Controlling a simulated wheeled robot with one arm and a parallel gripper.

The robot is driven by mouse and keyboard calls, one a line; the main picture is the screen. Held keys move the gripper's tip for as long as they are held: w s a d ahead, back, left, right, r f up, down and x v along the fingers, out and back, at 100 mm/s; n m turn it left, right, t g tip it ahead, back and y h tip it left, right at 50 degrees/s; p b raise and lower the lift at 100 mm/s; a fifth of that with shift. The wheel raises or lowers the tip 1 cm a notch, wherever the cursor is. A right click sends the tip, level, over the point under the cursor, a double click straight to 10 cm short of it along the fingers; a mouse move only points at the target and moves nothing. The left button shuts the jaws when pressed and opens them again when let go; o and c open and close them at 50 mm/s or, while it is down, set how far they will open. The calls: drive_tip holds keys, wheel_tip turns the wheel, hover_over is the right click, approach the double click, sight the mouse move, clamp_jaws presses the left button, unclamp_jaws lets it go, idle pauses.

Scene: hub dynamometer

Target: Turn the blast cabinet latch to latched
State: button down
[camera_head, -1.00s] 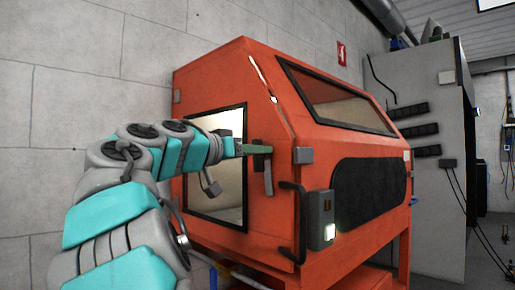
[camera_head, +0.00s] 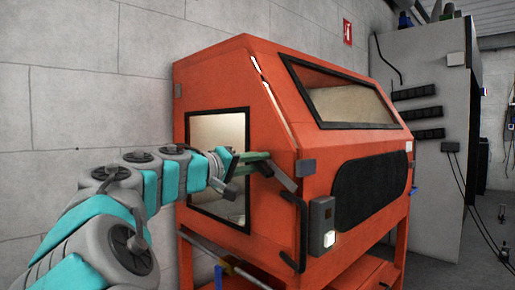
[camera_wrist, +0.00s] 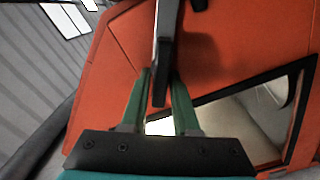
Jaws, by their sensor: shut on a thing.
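The orange blast cabinet (camera_head: 275,205) stands ahead, with a framed side door window (camera_head: 218,135) on its left face. The grey latch lever (camera_head: 284,178) is on the side face near the front edge and slants down to the right. In the wrist view the lever (camera_wrist: 164,45) is a dark bar passing between my green fingers. My gripper (camera_head: 266,163) reaches in from the left and is shut on the lever; it also shows in the wrist view (camera_wrist: 161,80). The fingers hide part of the lever and its pivot.
A black bent handle (camera_head: 300,225) and a small grey switch box (camera_head: 321,222) with a lit face sit just below and right of the latch. A grey wall (camera_head: 80,100) runs along the left. A tall grey cabinet (camera_head: 440,190) stands at the right.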

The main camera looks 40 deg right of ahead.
drive_tip(key=n+p, duration=0.2)
drive_tip(key=shift+n+p, duration=0.35)
drive_tip(key=shift+n, duration=0.05)
drive_tip(key=shift+f+n+p, duration=0.15)
drive_tip(key=shift+n+p, duration=0.3)
drive_tip(key=shift+n, duration=0.3)
drive_tip(key=shift+f+n+p, duration=0.15)
drive_tip(key=shift+n+p, duration=0.3)
drive_tip(key=shift+n, duration=0.3)
drive_tip(key=shift+f, duration=0.1)
drive_tip(key=c, duration=0.7)
unclamp_jaws()
drive_tip(key=shift+a, duration=0.15)
drive_tip(key=a, duration=0.5)
drive_tip(key=a+b, duration=0.1)
drive_tip(key=a, duration=0.1)
drive_tip(key=shift+s+a, duration=0.25)
